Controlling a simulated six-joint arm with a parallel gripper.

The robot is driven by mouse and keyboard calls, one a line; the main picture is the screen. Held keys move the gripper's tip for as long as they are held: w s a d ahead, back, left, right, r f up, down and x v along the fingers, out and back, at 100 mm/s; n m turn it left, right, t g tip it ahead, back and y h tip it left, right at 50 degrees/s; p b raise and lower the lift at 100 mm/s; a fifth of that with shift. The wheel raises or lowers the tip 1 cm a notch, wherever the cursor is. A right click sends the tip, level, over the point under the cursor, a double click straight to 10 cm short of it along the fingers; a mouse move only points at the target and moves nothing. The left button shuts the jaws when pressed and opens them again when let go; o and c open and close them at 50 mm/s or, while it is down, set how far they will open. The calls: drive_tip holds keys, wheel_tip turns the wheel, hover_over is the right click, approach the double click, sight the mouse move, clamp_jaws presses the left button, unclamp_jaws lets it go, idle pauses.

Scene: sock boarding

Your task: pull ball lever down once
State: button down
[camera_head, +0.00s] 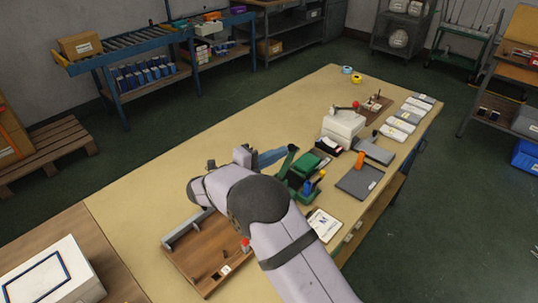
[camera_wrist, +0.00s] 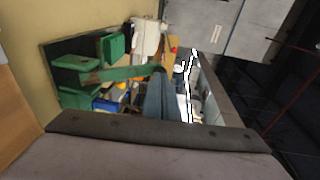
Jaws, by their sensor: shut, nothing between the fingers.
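My gripper (camera_head: 270,157) shows in the head view as blue-grey fingers beyond my wrist, pointing right towards a green device (camera_head: 300,178). In the wrist view the fingers (camera_wrist: 160,100) are together and empty. The green device has a slanted green arm, which also shows in the wrist view (camera_wrist: 122,74) close to the fingers; I cannot tell whether they touch. A small yellow ball (camera_head: 322,172) sits at its right side. Another red knob (camera_head: 245,244) stands on a wooden board. I cannot tell which is the ball lever.
The wooden board (camera_head: 190,262) with a grey rail lies under my arm. Grey flat pads (camera_head: 360,182), an orange item (camera_head: 360,159) and a row of packets (camera_head: 407,117) lie on the table's right. The table's back left (camera_head: 200,150) is clear.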

drive_tip(key=shift+w+d, duration=0.2)
drive_tip(key=shift+d, duration=0.1)
idle(0.4)
